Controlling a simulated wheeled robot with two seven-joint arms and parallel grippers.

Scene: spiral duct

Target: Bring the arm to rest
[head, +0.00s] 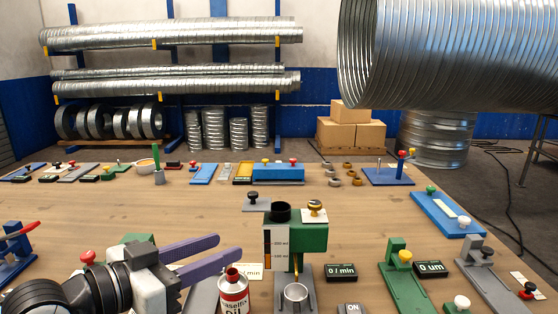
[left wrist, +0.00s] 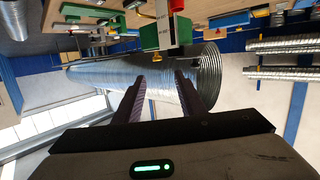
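My left gripper (head: 228,246) comes in from the lower left of the head view, low over the front of the wooden bench. Its two purple fingers are parted, with nothing seen between them. In the left wrist view the fingers (left wrist: 161,77) also stand apart and empty. That view looks tilted, with the bench at the top and the big metal duct beyond the fingertips. In the head view an oil can (head: 233,291) stands just in front of the fingers, close to them; I cannot tell whether they touch. My right gripper is not in view.
A green dispenser (head: 310,244) with a small metal cup (head: 295,295) stands right of the gripper. A green fixture (head: 399,268) and a blue plate (head: 447,215) lie farther right. The large spiral duct (head: 450,50) hangs at upper right. The bench's middle left (head: 110,210) is bare.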

